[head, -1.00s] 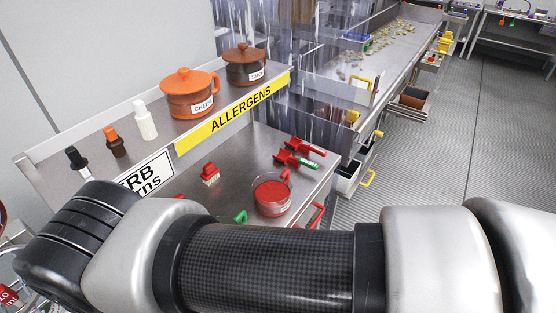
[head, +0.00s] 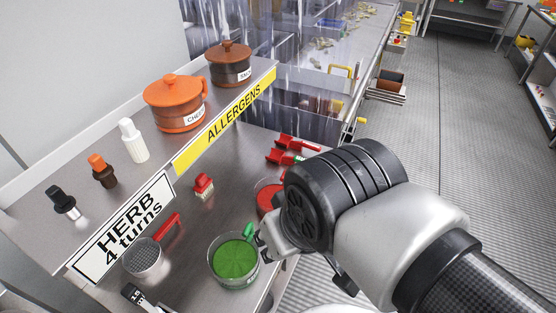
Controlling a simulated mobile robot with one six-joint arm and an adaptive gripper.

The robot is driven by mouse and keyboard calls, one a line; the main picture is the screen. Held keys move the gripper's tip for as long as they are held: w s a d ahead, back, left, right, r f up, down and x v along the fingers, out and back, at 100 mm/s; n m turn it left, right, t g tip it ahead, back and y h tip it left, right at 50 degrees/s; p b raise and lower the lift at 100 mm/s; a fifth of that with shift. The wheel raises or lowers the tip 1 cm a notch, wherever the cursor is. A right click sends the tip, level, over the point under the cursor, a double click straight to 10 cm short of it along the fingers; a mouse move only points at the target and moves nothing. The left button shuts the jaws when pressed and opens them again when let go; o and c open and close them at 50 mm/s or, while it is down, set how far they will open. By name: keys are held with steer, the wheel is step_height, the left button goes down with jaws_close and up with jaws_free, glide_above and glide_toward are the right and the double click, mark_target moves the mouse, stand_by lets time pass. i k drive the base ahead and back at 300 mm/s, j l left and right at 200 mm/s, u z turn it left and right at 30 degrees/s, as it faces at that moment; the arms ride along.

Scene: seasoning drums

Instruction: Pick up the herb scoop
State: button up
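A clear container of green herb (head: 231,262) stands on the lower steel shelf. A green handle (head: 249,231) sticks up at its right rim; I cannot tell whether it is a scoop or part of the container. Two red scoops (head: 296,143) lie further back, and the nearer one has a green handle, partly behind my wrist. No label tells me which is the herb scoop. My gripper (head: 269,242) is partly in view just right of the green container, mostly hidden by my black and silver wrist. Its fingers are not clear, and I see nothing held.
A red-filled container (head: 268,197) is partly behind my wrist. A red-handled sieve (head: 143,257) and a small red brush (head: 203,186) stand on the shelf. The upper ledge holds an orange pot (head: 174,103), a brown pot (head: 229,66) and several bottles. Floor is clear at right.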

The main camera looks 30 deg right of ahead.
mark_target(277, 155)
steer(key=z, duration=0.75)
steer(key=i+l+z, duration=0.1)
steer(key=l, duration=0.35)
steer(key=i+l, duration=0.3)
steer(key=l, duration=0.15)
steer(key=i+l+z, duration=0.15)
steer(key=l, duration=0.25)
steer(key=i, duration=0.1)
